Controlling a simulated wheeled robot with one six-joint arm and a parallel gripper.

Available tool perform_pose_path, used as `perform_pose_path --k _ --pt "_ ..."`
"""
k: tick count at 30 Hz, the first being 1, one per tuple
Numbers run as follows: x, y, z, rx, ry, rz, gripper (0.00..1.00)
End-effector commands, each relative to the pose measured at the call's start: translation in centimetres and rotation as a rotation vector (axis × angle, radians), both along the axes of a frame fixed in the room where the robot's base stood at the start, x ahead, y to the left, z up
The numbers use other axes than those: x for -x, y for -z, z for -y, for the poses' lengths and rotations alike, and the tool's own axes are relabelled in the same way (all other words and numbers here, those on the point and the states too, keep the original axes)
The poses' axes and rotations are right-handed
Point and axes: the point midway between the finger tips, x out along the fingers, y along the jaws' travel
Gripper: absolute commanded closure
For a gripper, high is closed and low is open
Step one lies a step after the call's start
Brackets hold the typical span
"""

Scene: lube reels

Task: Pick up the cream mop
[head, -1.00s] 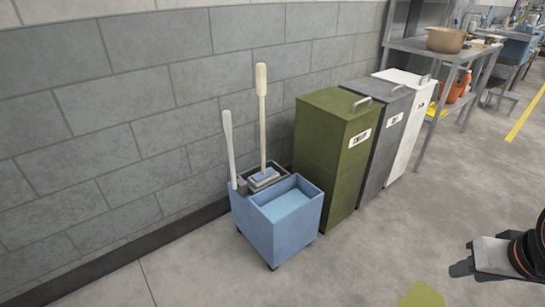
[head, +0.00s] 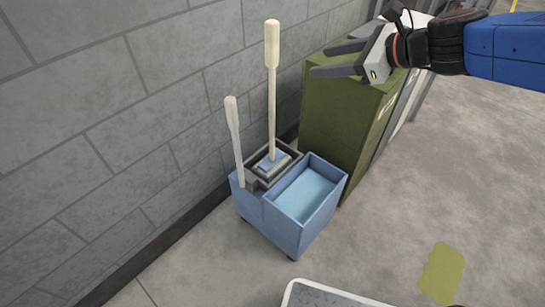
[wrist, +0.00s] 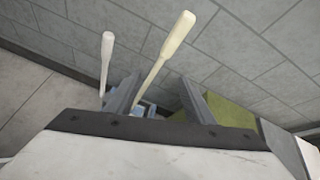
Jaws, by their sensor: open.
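The cream mop (head: 272,92) stands upright in the grey wringer of a blue mop bucket (head: 285,230), its handle pointing up. In the wrist view the cream mop (wrist: 165,50) rises beyond and between my fingers. My gripper (head: 335,60) is open and empty, to the right of the top of the mop handle and apart from it. Its two fingers point left toward the handle. In the wrist view my gripper (wrist: 160,95) shows both fingers spread. The mop's lower end is partly hidden in the wringer.
A white-handled tool (head: 234,140) leans at the bucket's left side; it also shows in the wrist view (wrist: 106,60). A green bin (head: 335,125) stands right of the bucket. A grey block wall (head: 100,90) is close behind. The floor (head: 390,215) at right is mostly clear.

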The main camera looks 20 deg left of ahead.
Motion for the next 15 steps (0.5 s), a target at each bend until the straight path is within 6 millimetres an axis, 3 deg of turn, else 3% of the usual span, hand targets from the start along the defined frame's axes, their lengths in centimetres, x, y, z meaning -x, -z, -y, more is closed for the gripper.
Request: perform_pose_path --k 3,9,15 --pt "-1.5 -0.8 -3.1 -0.116 0.073 -0.139 0.52" --pt "-2.7 -1.2 -5.4 -0.199 0.128 -0.243 0.52" --pt "-3.7 0.0 -8.0 -0.200 0.130 -0.250 0.52"
